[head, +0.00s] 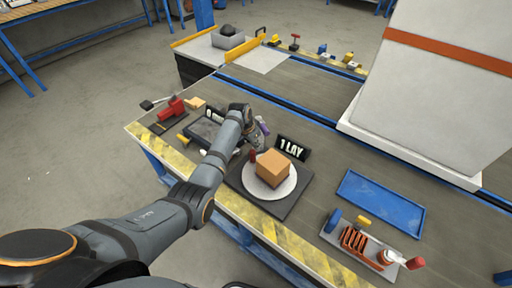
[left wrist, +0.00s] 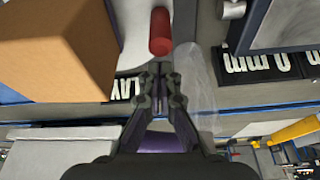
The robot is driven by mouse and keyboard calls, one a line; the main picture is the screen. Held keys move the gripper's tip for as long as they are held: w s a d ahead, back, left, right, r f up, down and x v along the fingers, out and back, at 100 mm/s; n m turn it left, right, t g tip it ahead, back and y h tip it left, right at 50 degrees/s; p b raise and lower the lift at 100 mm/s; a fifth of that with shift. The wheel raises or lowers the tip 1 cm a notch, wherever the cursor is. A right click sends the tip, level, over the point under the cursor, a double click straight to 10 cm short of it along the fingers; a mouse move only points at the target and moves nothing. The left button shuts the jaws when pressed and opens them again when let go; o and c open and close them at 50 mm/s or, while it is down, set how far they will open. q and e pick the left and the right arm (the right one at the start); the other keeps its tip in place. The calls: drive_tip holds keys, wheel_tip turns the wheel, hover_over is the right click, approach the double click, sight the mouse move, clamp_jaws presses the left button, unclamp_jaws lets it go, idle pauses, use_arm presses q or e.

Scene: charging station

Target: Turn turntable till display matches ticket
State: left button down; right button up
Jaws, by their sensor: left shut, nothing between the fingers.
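The turntable is a white disc (head: 258,190) on a dark square base (head: 243,187). A brown box (head: 273,168) sits on the disc, and also shows in the left wrist view (left wrist: 50,50). A red upright peg (head: 252,155) stands at the disc's edge, and shows in the left wrist view (left wrist: 160,32). A black sign reading "1 LAY" (head: 291,147) stands behind the disc. I cannot tell whether it is the display or the ticket. My left gripper (left wrist: 160,72) is shut and empty, beside the peg and apart from it. My right gripper is not in view.
A second black sign (left wrist: 265,65) ending in "mm" is partly hidden by my left arm in the head view. A blue tray (head: 380,204) and a grey tray of parts (head: 335,237) lie to the right. A large white housing (head: 430,90) stands behind.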

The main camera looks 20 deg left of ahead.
sight(251, 152)
use_arm(q)
drive_tip(key=shift+w+d+f, duration=0.1)
drive_tip(key=shift+w+f, duration=0.15)
drive_tip(key=shift+f, duration=0.35)
drive_tip(key=shift+s+a+r+n+p, duration=0.25)
drive_tip(key=shift+s+n+p, duration=0.15)
drive_tip(key=shift+p, duration=0.75)
drive_tip(key=s+n+p, duration=0.1)
drive_tip(key=p, duration=0.2)
drive_tip(key=s+a+n+y+p, duration=0.1)
drive_tip(key=n+p, duration=0.1)
drive_tip(key=p, duration=0.1)
drive_tip(key=shift+s+a, duration=0.1)
drive_tip(key=shift+s, duration=0.15)
drive_tip(key=s+n+p, duration=0.1)
drive_tip(key=p, duration=0.1)
drive_tip(key=s+n+y+p, duration=0.1)
drive_tip(key=n, duration=0.1)
drive_tip(key=shift+a+f+p, duration=0.1)
drive_tip(key=shift+a+p, duration=0.15)
drive_tip(key=shift+p, duration=0.1)
drive_tip(key=shift+s+f+p, duration=0.1)
drive_tip(key=shift+s+p, duration=0.45)
drive_tip(key=shift+p, duration=0.05)
drive_tip(key=shift+s+f, duration=0.1)
